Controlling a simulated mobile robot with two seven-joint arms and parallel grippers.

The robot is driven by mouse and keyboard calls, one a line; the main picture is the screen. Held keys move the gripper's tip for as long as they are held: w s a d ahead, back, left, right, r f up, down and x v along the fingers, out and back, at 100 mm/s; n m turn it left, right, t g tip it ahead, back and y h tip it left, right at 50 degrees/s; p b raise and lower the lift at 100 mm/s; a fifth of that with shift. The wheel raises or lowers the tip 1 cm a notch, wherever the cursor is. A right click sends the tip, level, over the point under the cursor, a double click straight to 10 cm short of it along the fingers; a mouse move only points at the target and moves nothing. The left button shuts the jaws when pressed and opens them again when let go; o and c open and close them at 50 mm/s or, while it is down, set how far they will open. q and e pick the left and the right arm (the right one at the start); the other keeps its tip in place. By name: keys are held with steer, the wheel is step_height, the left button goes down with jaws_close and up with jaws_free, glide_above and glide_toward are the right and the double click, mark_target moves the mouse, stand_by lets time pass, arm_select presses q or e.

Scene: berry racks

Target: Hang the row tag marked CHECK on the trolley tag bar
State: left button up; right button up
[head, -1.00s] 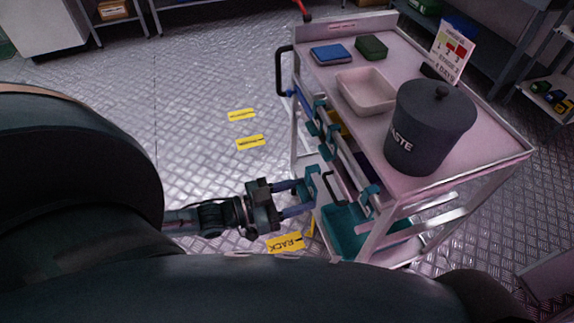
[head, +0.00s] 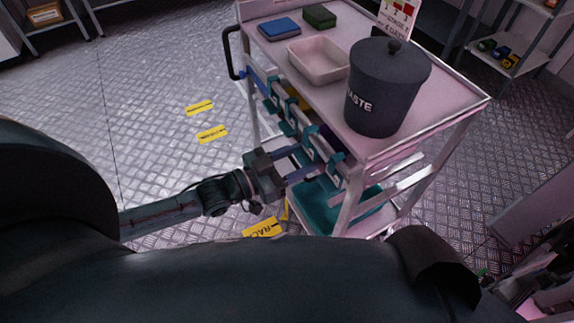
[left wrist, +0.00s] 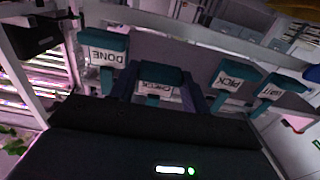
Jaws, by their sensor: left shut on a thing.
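The CHECK tag (left wrist: 158,88), a white plate with a teal hook top, sits between the blue fingers of my left gripper (left wrist: 158,92) in the left wrist view. Its lettering looks upside down there. In the head view my left gripper (head: 308,163) is shut on this tag at the trolley's near side. The tag is in line with the other teal tags along the tag bar (head: 302,133). The DONE tag (left wrist: 104,56) is left of it; the PICK tag (left wrist: 228,80) is to the right. I cannot tell whether the hook rests on the bar. My right gripper is not seen.
A further tag (left wrist: 280,90) hangs beyond PICK. The trolley top (head: 420,125) carries a dark WASTE bin (head: 385,90), a pale tray (head: 318,62) and blue and green boxes. A teal bin (head: 325,205) is lower down. Open floor with yellow labels lies left.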

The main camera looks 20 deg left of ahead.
arm_select(q)
steer(key=shift+b+x, duration=0.5)
steer(key=shift+x, duration=0.6)
steer(key=shift+f, duration=0.35)
steer(key=shift+f+b, duration=0.35)
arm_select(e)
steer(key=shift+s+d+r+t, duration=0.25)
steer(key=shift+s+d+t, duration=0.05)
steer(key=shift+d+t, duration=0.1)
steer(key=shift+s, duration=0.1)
arm_select(q)
steer(key=o, duration=0.9)
steer(key=shift+o, duration=0.4)
steer(key=shift+s, duration=0.1)
